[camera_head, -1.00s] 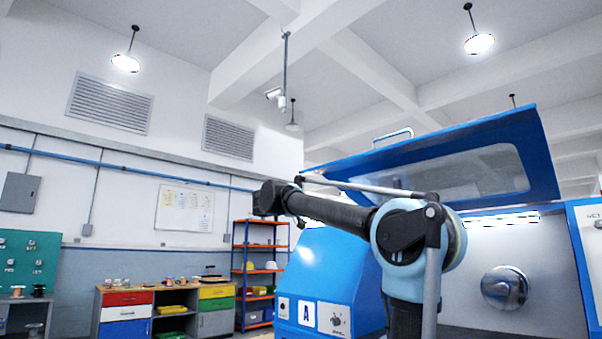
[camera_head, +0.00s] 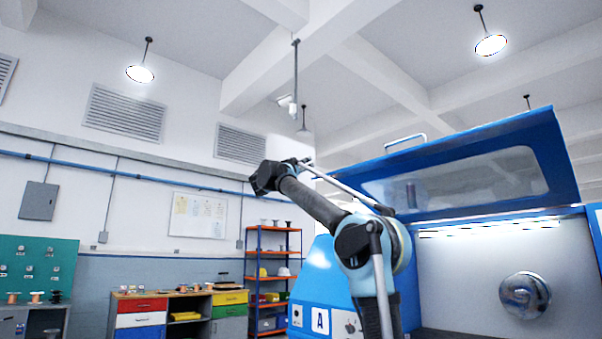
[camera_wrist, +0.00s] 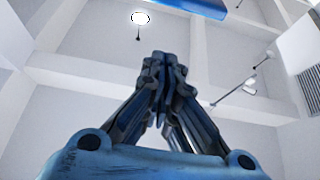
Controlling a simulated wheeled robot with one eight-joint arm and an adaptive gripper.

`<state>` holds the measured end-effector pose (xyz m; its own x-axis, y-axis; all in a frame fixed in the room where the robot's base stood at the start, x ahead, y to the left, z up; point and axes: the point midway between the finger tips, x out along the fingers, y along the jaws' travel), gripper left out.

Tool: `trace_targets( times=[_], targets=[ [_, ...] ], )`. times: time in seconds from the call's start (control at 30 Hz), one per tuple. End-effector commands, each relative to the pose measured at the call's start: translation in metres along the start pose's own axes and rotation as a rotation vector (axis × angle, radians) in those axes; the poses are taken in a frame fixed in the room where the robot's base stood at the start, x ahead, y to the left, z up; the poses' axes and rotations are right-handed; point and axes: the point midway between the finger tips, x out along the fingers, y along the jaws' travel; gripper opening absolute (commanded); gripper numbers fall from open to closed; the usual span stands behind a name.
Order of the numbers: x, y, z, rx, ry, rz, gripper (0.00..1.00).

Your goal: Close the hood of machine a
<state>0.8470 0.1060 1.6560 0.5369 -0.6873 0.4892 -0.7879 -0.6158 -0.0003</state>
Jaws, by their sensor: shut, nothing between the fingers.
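Machine A is blue, with an "A" label on its front panel (camera_head: 320,321), at the lower right of the head view. Its hood (camera_head: 450,168) is raised open, a blue frame with a clear window and a metal handle (camera_head: 405,142) on its upper edge. My arm stands in front of the machine, left of the hood, and hides part of the machine. In the wrist view my gripper (camera_wrist: 163,62) points up at the ceiling, shut and empty. A blue edge (camera_wrist: 200,6), apparently the hood, shows at the top of that view, apart from the fingers.
The open work space holds a round metal chuck (camera_head: 524,296). An orange shelf (camera_head: 276,228), a coloured drawer cabinet (camera_head: 141,318) and a green tool board (camera_head: 40,263) stand at the back left. The air left of my arm is clear.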

Motion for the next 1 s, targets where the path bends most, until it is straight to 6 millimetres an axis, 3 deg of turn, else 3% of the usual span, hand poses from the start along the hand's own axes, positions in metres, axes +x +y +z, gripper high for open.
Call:
trace_targets(
  times=[0.3, 0.7, 1.0],
  targets=[
    [0.039, 0.001, 0.002, -0.001, 0.0, 0.001, 0.0],
    [0.026, 0.0, 0.034, -0.001, -0.001, 0.0, 0.0],
    [0.025, 0.001, 0.038, -0.001, -0.001, 0.0, 0.0]
  ],
)
